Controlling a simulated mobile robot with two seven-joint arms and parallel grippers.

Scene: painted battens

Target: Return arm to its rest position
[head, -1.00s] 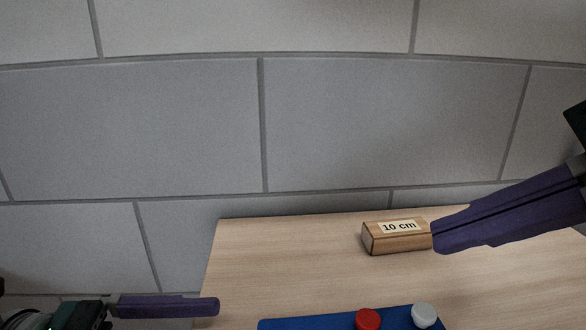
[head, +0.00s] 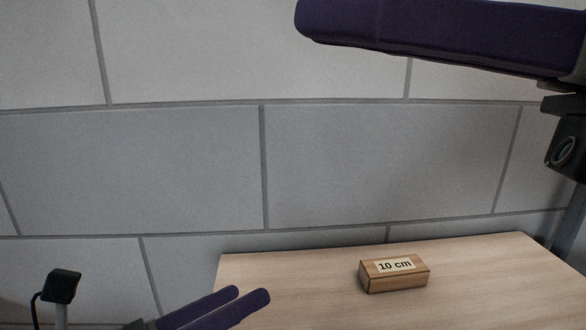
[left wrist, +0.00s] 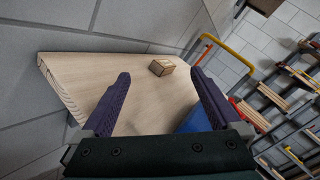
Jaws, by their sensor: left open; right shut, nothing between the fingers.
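My right gripper (head: 310,22) is shut and empty, raised high at the upper right of the head view, in front of the wall and above the table. My left gripper (head: 255,297) is open and empty at the lower left of the head view, by the table's left edge. In the left wrist view its two purple fingers (left wrist: 160,82) stand wide apart. A wooden block labelled "10 cm" (head: 394,275) lies on the table (head: 300,285), apart from both grippers. The block also shows beyond the open fingers in the left wrist view (left wrist: 161,67).
A grey block wall (head: 180,170) stands behind the table. In the left wrist view, part of a blue thing (left wrist: 194,122) shows by the right finger. Shelves with battens (left wrist: 290,90) and a yellow and red frame (left wrist: 228,50) are at the right.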

